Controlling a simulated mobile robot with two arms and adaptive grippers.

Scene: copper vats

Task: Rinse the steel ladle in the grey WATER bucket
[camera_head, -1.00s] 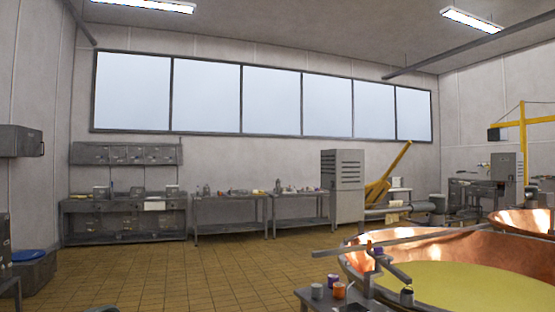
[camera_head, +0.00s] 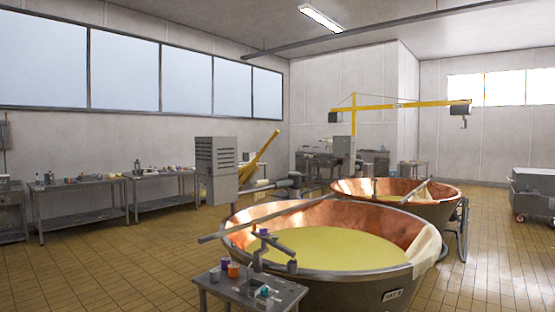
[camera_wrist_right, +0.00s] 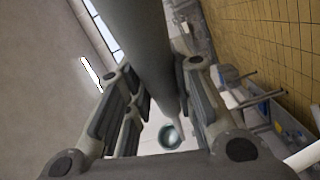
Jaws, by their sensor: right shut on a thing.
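In the right wrist view my right gripper (camera_wrist_right: 153,66) is shut on a thick grey shaft that I take to be the steel ladle (camera_wrist_right: 135,35). The shaft runs from the top edge down between the fingers. A small round greenish-grey bowl shape (camera_wrist_right: 170,136) shows beyond its far end; I cannot tell whether it joins the shaft. I cannot make out a grey bucket marked WATER in the head view.
A copper vat (camera_head: 236,236) of yellow liquid stands in front, with a second vat (camera_head: 437,209) behind it. A small grey table (camera_head: 288,297) with an orange cup (camera_head: 233,270) stands before the near vat. Tiled floor (camera_head: 110,265) is clear on the left.

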